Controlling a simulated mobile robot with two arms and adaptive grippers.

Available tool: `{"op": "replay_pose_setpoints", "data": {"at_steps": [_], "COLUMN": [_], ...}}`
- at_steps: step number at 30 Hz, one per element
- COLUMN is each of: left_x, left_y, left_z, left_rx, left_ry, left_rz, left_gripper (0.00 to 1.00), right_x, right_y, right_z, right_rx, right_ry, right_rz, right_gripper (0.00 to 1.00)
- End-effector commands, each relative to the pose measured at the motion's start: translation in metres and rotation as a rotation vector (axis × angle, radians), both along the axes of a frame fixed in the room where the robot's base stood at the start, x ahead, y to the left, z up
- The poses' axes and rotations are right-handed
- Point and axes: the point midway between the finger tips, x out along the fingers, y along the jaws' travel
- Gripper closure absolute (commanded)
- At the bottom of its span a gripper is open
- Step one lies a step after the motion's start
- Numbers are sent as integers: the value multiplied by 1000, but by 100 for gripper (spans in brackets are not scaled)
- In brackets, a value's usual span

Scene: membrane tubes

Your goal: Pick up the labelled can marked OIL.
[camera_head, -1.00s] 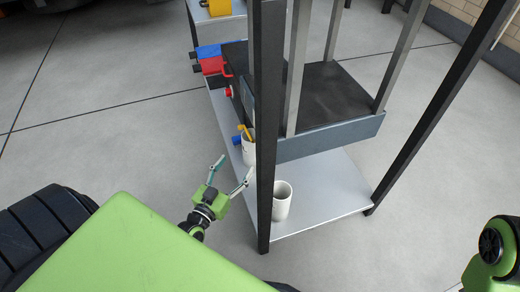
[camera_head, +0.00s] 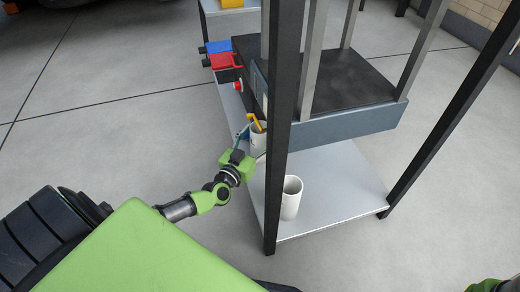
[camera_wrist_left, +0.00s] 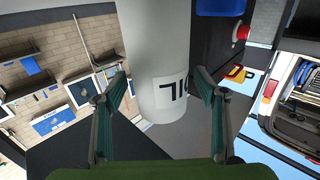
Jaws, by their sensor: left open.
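In the left wrist view this can (camera_wrist_left: 158,45) fills the middle, with a pale label (camera_wrist_left: 172,95) bearing dark letters, partly hidden by a finger; "IL" can be made out. My left gripper (camera_wrist_left: 160,82) is open, with one finger on each side of the can; I cannot tell whether they touch it. In the head view a dark post stands just right of the can. My right gripper is out of view.
A second white can (camera_head: 291,199), seemingly empty, stands nearer on the lower shelf (camera_head: 335,205). A dark post (camera_head: 285,120) rises beside both cans. The floor to the left is clear.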

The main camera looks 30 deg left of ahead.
Motion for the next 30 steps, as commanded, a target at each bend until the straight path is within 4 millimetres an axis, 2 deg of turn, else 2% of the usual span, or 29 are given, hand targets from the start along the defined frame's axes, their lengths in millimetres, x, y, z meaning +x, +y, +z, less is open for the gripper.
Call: {"op": "replay_pose_setpoints", "data": {"at_steps": [9, 10, 12, 15, 25, 30], "left_x": [5, 5, 5, 5, 5, 5], "left_y": [0, 0, 0, 0, 0, 0], "left_z": [0, 0, 0, 0, 1, 9], "left_rx": [-1, -1, -1, -1, -1, -1], "left_ry": [2, 2, 2, 2, 1, 1], "left_rz": [0, 0, 0, 0, 0, 1], "left_gripper": [35, 40, 58, 79, 79, 79], "right_x": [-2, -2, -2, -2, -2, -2], "right_y": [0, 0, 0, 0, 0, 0], "right_z": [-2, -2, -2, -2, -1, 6], "right_rx": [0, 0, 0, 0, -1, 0], "right_ry": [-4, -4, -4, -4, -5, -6], "right_rz": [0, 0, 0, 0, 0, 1], "right_gripper": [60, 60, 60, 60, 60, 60]}}
